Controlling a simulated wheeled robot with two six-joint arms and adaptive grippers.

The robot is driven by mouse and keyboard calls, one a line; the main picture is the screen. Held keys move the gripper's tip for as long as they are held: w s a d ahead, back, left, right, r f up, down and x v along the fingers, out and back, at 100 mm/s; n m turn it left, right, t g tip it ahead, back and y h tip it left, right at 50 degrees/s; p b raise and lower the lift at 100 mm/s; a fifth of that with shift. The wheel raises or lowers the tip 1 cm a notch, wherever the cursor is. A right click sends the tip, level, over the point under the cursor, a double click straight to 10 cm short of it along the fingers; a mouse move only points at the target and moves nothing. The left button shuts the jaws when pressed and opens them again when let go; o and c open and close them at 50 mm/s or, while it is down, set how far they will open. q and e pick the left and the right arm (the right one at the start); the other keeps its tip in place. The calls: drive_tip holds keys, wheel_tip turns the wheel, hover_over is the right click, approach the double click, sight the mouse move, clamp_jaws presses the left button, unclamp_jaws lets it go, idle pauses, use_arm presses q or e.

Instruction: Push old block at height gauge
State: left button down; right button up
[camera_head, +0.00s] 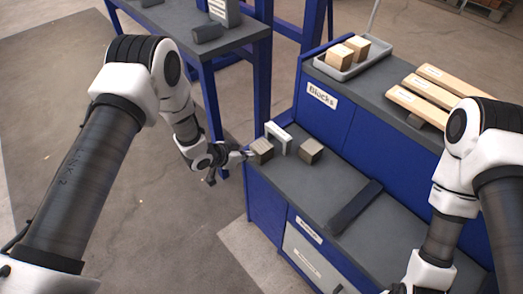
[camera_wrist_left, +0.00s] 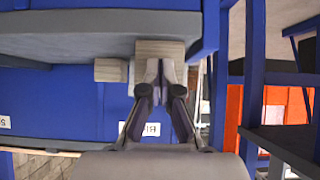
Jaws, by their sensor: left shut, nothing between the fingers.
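A grey-brown wooden block (camera_head: 261,151) sits at the left end of the grey bench top (camera_head: 309,189), beside the small white gauge frame (camera_head: 280,138). A second similar block (camera_head: 310,151) stands to the right of the frame. My left gripper (camera_head: 247,154) is shut and empty, its tips at the near left side of the first block. In the left wrist view, which looks upside down, the shut fingers (camera_wrist_left: 159,72) overlap the block (camera_wrist_left: 158,48); whether they touch it I cannot tell. The other block (camera_wrist_left: 109,70) shows to the left. My right gripper is mostly cut off at the bottom edge.
A dark bar (camera_head: 354,206) lies on the bench top. On the raised shelf stand a grey tray (camera_head: 341,66) with wooden blocks and several pale planks (camera_head: 433,94). A second blue-legged table (camera_head: 190,20) stands at the back left. Open floor lies to the left.

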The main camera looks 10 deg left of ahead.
sight(255, 151)
use_arm(q)
drive_tip(key=shift+w+d+b, duration=0.3)
drive_tip(key=shift+w+d, duration=0.7)
drive_tip(key=shift+w, duration=0.3)
drive_tip(key=shift+s, duration=0.1)
drive_tip(key=s+a+p, duration=0.1)
drive_tip(key=s+a, duration=0.1)
drive_tip(key=s+a+p, duration=0.1)
drive_tip(key=s, duration=0.1)
drive_tip(key=shift+s+a, duration=0.3)
drive_tip(key=shift+a, duration=0.05)
drive_tip(key=s+a+r+p, duration=0.2)
drive_tip(key=s+r+p, duration=0.1)
drive_tip(key=r+p, duration=0.6)
drive_tip(key=shift+a+r, duration=0.25)
drive_tip(key=shift+r, duration=0.25)
